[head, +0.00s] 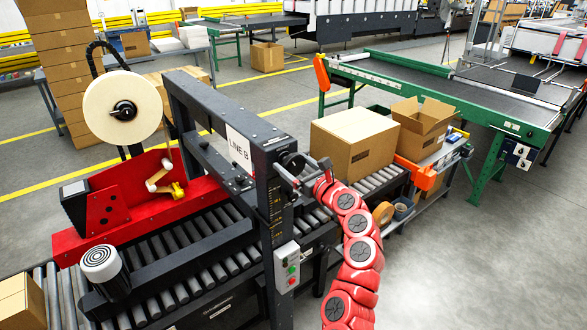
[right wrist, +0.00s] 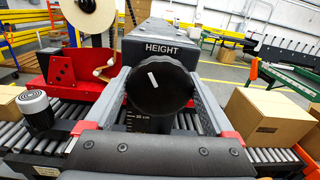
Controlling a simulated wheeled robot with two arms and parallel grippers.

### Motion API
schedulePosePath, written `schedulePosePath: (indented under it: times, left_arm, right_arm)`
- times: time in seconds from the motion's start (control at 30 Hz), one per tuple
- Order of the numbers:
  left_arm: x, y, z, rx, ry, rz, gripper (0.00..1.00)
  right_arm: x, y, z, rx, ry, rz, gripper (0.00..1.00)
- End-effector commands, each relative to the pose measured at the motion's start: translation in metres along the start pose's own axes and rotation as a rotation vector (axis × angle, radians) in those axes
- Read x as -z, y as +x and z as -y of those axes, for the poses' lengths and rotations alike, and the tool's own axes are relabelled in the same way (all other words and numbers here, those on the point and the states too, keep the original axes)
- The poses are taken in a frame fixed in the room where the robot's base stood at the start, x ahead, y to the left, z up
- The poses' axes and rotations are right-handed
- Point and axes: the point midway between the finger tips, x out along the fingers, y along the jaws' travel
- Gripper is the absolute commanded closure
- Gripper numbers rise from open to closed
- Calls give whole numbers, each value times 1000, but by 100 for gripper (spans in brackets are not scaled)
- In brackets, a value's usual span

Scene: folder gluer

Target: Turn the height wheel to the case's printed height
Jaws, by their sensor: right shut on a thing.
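The black height wheel (right wrist: 174,91) sits under a HEIGHT label (right wrist: 172,49) in the right wrist view, with a white mark tilted slightly left of upright. In the head view the wheel (head: 289,160) is on the near post of the LINE B machine. My right gripper (head: 298,172) is shut on the wheel, one finger on each side. A scale (right wrist: 138,122) shows partly below the wheel; its reading is too small to be sure of. A closed brown case (head: 352,141) sits on the rollers; its print is unreadable. My left gripper is out of view.
An open carton (head: 421,122) stands behind the case, near an orange part (head: 418,174). A button box (head: 287,267) is on the post below the wheel. A tape roll (head: 122,110) stands over the machine. Grey floor at the lower right is clear.

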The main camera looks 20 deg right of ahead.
Motion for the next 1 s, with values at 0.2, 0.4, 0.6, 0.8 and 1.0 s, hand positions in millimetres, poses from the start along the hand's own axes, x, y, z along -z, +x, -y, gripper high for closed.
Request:
schedulePosePath:
  times: [0.2,0.4,0.6,0.8,1.0]
  left_arm:
    - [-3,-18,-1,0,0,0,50]
    - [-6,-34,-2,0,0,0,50]
    - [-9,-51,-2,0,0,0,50]
    - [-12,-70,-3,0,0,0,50]
    - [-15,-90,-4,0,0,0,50]
  right_arm:
    - [4,0,-2,-5,-207,6,67]
    - [5,0,-2,-7,-397,12,67]
    - [5,0,-2,-8,-588,17,67]
    - [5,0,-2,-8,-778,24,67]
    - [7,0,-3,-13,-969,27,67]
